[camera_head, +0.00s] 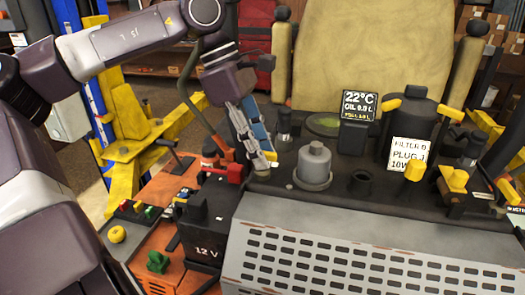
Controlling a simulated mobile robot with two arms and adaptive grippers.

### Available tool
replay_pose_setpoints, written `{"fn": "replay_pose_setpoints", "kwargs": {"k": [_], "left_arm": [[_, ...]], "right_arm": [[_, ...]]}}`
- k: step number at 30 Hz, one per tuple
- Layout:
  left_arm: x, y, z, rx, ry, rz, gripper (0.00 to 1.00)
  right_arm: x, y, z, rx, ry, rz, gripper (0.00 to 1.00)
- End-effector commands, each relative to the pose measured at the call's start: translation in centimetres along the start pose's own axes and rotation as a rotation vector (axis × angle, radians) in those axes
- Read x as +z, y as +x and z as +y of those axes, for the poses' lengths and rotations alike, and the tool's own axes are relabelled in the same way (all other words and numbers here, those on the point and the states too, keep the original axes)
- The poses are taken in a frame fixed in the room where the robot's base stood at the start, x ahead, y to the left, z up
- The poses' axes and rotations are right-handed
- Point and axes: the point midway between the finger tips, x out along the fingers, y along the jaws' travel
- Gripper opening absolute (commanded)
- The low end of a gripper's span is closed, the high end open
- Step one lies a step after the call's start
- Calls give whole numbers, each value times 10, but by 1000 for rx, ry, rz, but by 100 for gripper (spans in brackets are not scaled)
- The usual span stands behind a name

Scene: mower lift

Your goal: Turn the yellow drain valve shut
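A yellow T-shaped handle (454,179) stands on a dark fitting at the right of the machine's deck. A yellow knob or cap (414,168) is on the deck to its left, below the printed label. I cannot tell for sure which yellow part is the drain valve. My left gripper (265,160) points down over the left part of the deck, beside the grey cylinder and well left of both yellow parts. Its fingers lie close together in this view, and the gap between them is unclear. I see nothing held in it. My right gripper is not in view.
A grey capped cylinder (314,165), a small display (358,110) and a label (408,153) stand on the deck between. A black 12 V battery (205,228) and an orange tray (172,192) are at left. A slotted grey panel (360,258) fills the front.

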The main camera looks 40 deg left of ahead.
Motion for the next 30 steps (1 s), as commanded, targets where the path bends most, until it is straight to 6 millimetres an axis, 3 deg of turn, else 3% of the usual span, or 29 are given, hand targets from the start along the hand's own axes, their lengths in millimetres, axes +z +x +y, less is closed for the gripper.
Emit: {"fn": "replay_pose_setpoints", "kwargs": {"k": [15,21,30], "left_arm": [[0,-99,0,4,0,0,27],[0,-113,0,3,0,0,27],[0,-114,0,2,1,-1,27]], "right_arm": [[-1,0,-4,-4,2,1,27],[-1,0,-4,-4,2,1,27],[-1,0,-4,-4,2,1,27]]}}
